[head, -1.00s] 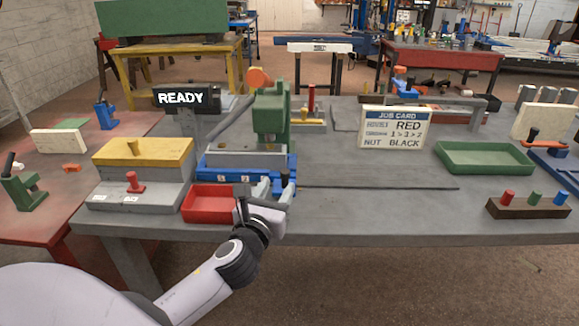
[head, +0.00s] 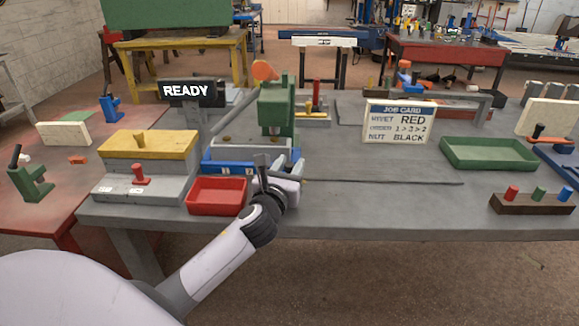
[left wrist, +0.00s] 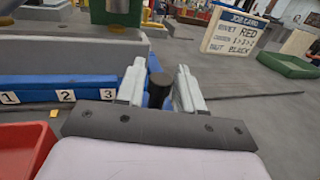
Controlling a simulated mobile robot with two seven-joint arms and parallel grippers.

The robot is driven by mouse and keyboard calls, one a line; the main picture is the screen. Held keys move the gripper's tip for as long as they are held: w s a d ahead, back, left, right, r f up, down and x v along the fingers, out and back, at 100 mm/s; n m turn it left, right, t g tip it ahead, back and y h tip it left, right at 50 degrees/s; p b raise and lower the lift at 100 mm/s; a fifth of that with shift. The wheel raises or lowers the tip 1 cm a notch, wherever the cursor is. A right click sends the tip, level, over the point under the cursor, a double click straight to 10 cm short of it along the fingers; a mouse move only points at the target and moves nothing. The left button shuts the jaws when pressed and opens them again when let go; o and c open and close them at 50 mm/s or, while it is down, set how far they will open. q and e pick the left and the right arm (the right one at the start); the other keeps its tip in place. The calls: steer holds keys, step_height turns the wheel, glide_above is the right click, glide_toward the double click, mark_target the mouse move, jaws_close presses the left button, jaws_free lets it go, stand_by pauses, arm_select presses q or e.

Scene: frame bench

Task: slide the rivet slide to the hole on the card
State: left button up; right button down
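The blue rivet slide (head: 228,168) lies on the grey bench below the green press (head: 276,108). Its front carries the labels 1, 2 and 3, clear in the left wrist view (left wrist: 85,86). A dark upright knob (left wrist: 159,91) stands at its right end. My left gripper (head: 278,176) is at that end; in the left wrist view its fingers (left wrist: 160,84) stand apart on either side of the knob, and contact is unclear. The job card (head: 400,123) reads rivet RED, order 1>3>2, nut BLACK. My right gripper is not in view.
A red tray (head: 216,196) sits just left of my left gripper. A grey block with a yellow top (head: 150,148) stands farther left. A green tray (head: 488,154) and a brown rack with coloured pegs (head: 532,203) are at the right. The bench middle is clear.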

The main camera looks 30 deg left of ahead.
arm_select(q)
jaws_close()
steer(key=shift+w+d+r, duration=0.1)
steer(key=shift+w+d, duration=0.1)
steer(key=shift+d, duration=0.2)
steer(key=w+d, duration=0.2)
steer(key=d, duration=0.1)
steer(key=d+p, duration=0.1)
steer(key=shift+w+d, duration=0.25)
steer(key=shift+w, duration=0.15)
steer(key=shift+o, duration=1.9)
jaws_free()
steer(key=shift+v, duration=3.6)
